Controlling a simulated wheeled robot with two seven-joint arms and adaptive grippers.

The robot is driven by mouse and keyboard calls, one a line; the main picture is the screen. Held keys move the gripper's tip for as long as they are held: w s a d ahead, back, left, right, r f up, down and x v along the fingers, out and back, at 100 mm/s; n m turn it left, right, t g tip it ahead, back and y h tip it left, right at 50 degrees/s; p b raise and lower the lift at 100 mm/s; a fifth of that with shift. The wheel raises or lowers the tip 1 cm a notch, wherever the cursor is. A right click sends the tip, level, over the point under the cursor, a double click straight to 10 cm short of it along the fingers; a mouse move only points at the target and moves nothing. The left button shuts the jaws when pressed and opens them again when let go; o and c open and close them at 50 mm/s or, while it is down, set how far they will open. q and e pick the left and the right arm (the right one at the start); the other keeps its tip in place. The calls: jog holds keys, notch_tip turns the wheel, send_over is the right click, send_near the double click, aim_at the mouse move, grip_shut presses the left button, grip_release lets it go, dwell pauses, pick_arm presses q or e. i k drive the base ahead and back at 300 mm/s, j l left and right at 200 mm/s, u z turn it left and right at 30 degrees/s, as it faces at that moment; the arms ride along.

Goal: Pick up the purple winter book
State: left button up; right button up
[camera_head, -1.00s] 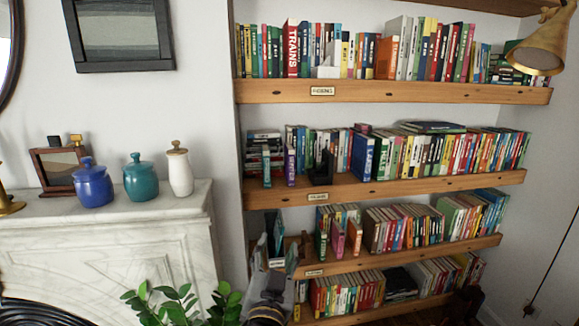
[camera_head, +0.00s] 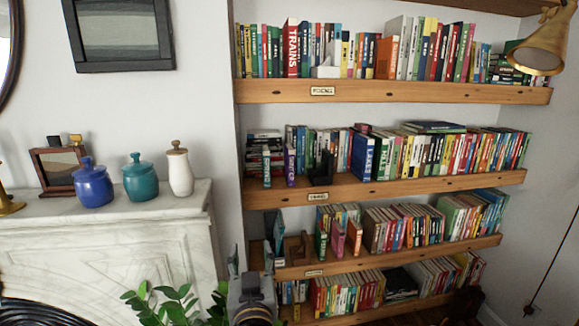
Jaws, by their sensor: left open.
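The purple book (camera_head: 290,167) stands upright at the front edge of the second shelf from the top, near its left end. Its spine lettering is too small to read surely. My left gripper (camera_head: 251,258) is at the bottom centre, in front of the left end of the lower shelves. Its two fingers point up and stand apart, with nothing between them. It is well below the purple book and a little to its left, not touching it. My right gripper is not in view.
A teal book (camera_head: 266,170) stands just left of the purple book, and a black bookend (camera_head: 322,166) is to its right. The second shelf (camera_head: 400,186) juts out below them. A marble mantel (camera_head: 110,215) with jars and a plant (camera_head: 165,302) are on the left.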

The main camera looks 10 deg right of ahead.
aim_at(290, 150)
jog(key=i+l, duration=0.3)
jog(key=i, duration=0.15)
jog(key=i+l, duration=0.3)
jog(key=i, duration=0.15)
jog(key=i+l, duration=0.25)
jog(key=i, duration=0.25)
